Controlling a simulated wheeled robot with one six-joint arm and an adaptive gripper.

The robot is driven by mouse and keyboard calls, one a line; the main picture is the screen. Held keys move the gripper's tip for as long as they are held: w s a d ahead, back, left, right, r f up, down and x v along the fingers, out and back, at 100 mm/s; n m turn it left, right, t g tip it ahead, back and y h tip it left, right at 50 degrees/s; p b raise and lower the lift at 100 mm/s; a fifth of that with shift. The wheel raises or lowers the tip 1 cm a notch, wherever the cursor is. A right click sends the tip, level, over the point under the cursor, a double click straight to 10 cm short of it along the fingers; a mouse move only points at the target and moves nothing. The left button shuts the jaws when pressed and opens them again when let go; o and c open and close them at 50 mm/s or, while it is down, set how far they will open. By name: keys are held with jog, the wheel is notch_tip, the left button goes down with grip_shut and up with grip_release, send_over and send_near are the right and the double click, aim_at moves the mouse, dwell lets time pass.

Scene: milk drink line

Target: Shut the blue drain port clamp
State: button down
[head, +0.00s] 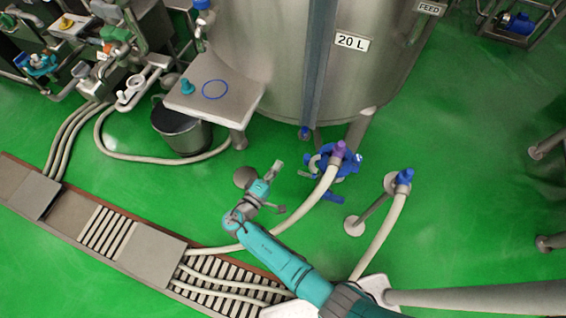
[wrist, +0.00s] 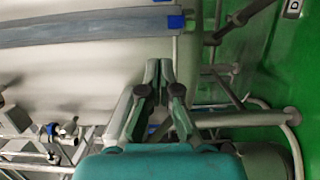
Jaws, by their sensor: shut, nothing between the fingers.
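The blue clamp (head: 345,168) sits around the drain port fitting below the tank, where a pale hose with a purple end piece (head: 339,149) meets it. Blue parts stick out on several sides; I cannot tell whether it is open or shut. My gripper (head: 279,164) is left of the clamp, apart from it, above the green floor. In the wrist view my gripper (wrist: 158,68) has its two fingertips together with nothing held. The wrist view looks across the tank side, and I cannot make out the clamp there for certain.
The steel tank (head: 290,60) marked 20 L stands behind. A second hose with a blue coupling (head: 404,177) stands on the right. A grey table (head: 215,90), a bucket (head: 182,130) and the floor drain (head: 150,250) are left.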

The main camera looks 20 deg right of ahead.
aim_at(311, 161)
jog(key=w+d, duration=0.2)
jog(key=d, duration=0.6)
dwell(0.6)
